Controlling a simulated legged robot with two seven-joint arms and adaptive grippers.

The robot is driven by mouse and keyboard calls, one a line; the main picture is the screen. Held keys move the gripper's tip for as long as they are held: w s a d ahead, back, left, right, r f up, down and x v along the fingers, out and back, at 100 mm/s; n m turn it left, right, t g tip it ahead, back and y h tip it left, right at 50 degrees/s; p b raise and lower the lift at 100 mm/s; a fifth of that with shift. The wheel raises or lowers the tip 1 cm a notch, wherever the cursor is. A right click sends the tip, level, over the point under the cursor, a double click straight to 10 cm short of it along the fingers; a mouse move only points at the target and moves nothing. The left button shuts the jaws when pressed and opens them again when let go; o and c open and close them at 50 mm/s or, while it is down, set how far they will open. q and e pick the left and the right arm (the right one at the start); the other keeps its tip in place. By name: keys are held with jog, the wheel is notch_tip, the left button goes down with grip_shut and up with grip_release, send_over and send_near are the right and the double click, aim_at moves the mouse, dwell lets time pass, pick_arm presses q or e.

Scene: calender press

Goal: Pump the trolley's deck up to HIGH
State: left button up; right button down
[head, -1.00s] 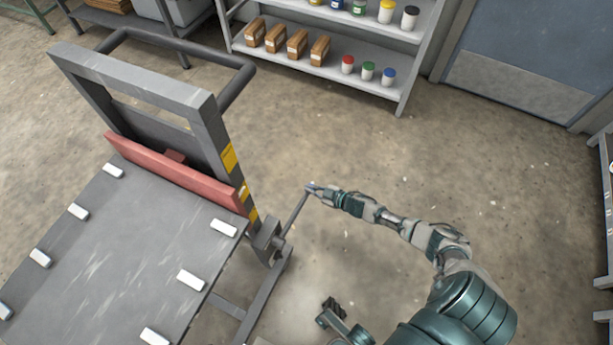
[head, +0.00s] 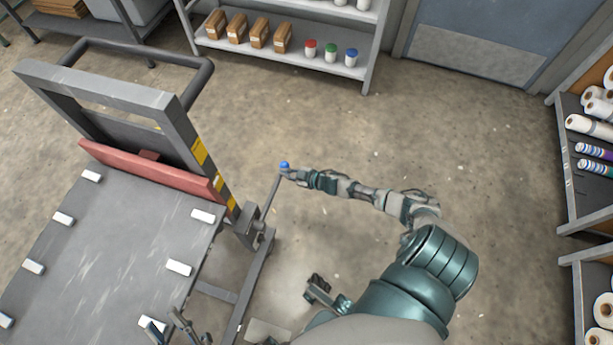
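The trolley's grey deck (head: 110,240) fills the lower left, with white blocks along its edges. A red bar (head: 150,167) crosses its far end, at the upright frame (head: 180,125) with yellow marks (head: 199,151). The pump lever (head: 270,198) rises from the frame's foot, tilted slightly right, and ends in a blue knob (head: 284,165). My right gripper (head: 289,173) is at the lever's top, apparently closed around it just below the knob; its fingers are small. My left gripper (head: 175,325) shows partly at the bottom edge, over the deck's near right corner, fingers apart and empty.
A shelf (head: 290,58) with brown boxes and small jars stands at the back. A grey door (head: 480,45) is behind it to the right. Racks with rolls (head: 597,130) line the right edge. The concrete floor between is clear.

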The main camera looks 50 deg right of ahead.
pick_arm(q)
notch_tip(320, 180, down, 7)
jog(key=w+g+y+p, duration=0.1)
jog(key=w+g+p, duration=0.1)
jog(key=g, duration=0.4)
jog(key=shift+m+p, duration=0.35)
jog(key=shift+m, duration=0.05)
pick_arm(e)
jog(key=v, duration=0.8)
pick_arm(q)
jog(key=shift+w, duration=0.1)
pick_arm(e)
jog(key=shift+r, duration=0.1)
pick_arm(q)
jog(key=shift+d, duration=0.2)
pick_arm(e)
jog(key=shift+d, duration=0.1)
